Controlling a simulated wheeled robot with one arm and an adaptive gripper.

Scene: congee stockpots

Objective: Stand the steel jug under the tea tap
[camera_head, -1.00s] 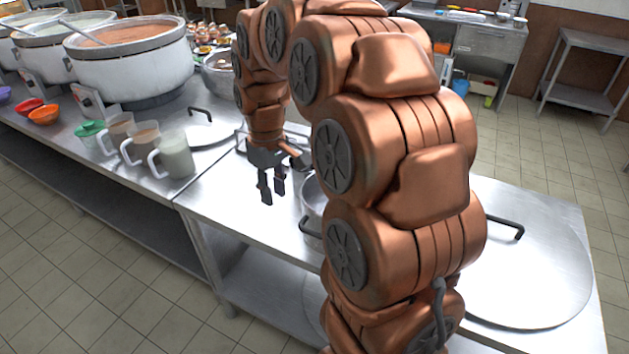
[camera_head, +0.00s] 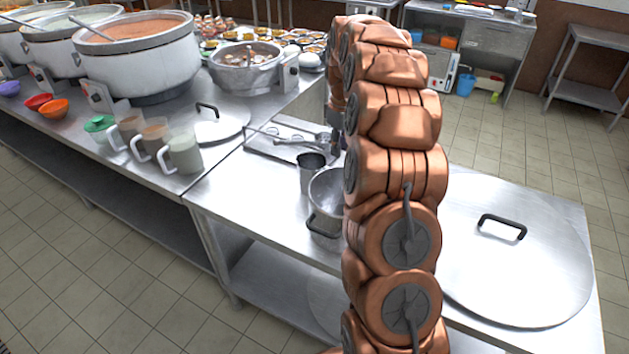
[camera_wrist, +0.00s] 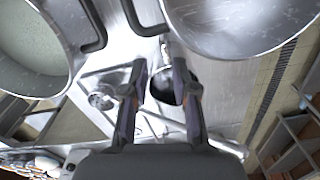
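The steel jug (camera_head: 312,174) stands upright on the steel table, just left of a steel pot. In the wrist view, a dark round opening, likely the jug (camera_wrist: 164,86), lies between my fingertips. My gripper (camera_wrist: 160,80) is open, its two fingers apart either side of that opening; I cannot tell whether they touch it. In the head view only a small part of my gripper shows behind the jug, and my arm hides the rest. I cannot make out a tea tap in either view.
A steel pot (camera_head: 326,192) stands right beside the jug. A tray with ladles (camera_head: 262,145) lies behind. Mugs, including a pale one (camera_head: 184,154), stand on the left counter near a lid (camera_head: 216,128). A large lid (camera_head: 520,265) covers the table's right side.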

